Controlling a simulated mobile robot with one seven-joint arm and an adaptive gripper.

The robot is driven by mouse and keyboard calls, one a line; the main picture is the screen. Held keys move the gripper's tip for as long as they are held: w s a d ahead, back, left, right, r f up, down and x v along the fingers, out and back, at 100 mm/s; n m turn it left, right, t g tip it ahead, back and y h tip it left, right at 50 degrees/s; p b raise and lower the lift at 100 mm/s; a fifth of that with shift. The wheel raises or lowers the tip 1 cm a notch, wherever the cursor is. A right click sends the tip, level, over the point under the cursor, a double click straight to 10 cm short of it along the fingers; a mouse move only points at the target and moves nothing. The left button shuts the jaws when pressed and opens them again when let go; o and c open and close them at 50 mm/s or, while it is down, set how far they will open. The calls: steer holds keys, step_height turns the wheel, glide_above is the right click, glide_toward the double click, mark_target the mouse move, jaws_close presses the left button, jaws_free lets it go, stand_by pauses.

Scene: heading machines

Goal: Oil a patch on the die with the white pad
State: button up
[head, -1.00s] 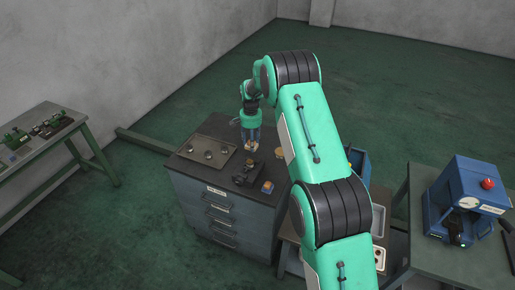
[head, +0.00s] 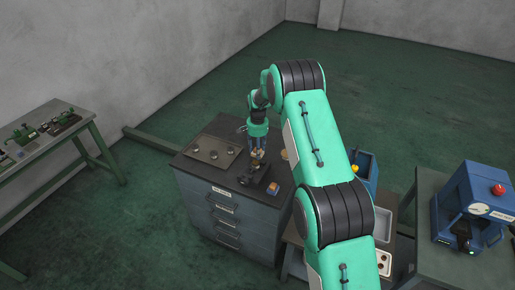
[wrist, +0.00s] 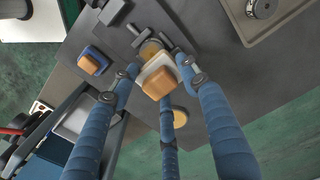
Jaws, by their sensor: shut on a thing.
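My gripper (head: 258,151) has blue fingers and is over the dark cabinet top. In the wrist view my gripper (wrist: 158,66) is shut on the white pad (wrist: 147,69), which has a tan wooden block as its back. The die (wrist: 149,49) shows as a brass-coloured round face in a dark fixture, partly covered by the pad. I cannot tell whether pad and die touch. In the head view the dark fixture (head: 248,176) is just in front of the gripper, and the pad is hard to make out.
A blue-based block with an orange top (wrist: 92,61) lies beside the fixture; it also shows in the head view (head: 273,188). A brass-coloured disc (wrist: 180,117) lies on the other side. A grey tray with round parts (head: 212,152) is at the left. A blue machine (head: 472,205) stands far right.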

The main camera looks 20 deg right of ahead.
mark_target(254, 165)
step_height(254, 165, down, 3)
steer(key=shift+r, duration=0.15)
steer(key=shift+s+a+f, duration=0.15)
steer(key=shift+f, duration=0.1)
steer(key=shift+s+a+f+p, duration=0.1)
steer(key=shift+s+a+p, duration=0.3)
steer(key=shift+s+a, duration=0.9)
steer(key=shift+c, duration=0.5)
steer(key=shift+a+p, duration=0.1)
steer(key=shift+p, duration=0.25)
steer(key=shift+w+d+f+b, duration=0.1)
steer(key=shift+w+d+b, duration=0.6)
steer(key=shift+w+d, duration=0.65)
steer(key=shift+d, duration=0.1)
steer(key=shift+w+d+r, duration=0.15)
steer(key=shift+r, duration=0.05)
step_height(254, 165, up, 3)
steer(key=shift+r, duration=0.2)
steer(key=shift+r+p, duration=0.25)
steer(key=shift+p, duration=0.1)
steer(key=shift+r+p, duration=0.45)
steer(key=shift+r, duration=1.55)
steer(key=shift+f, duration=0.1)
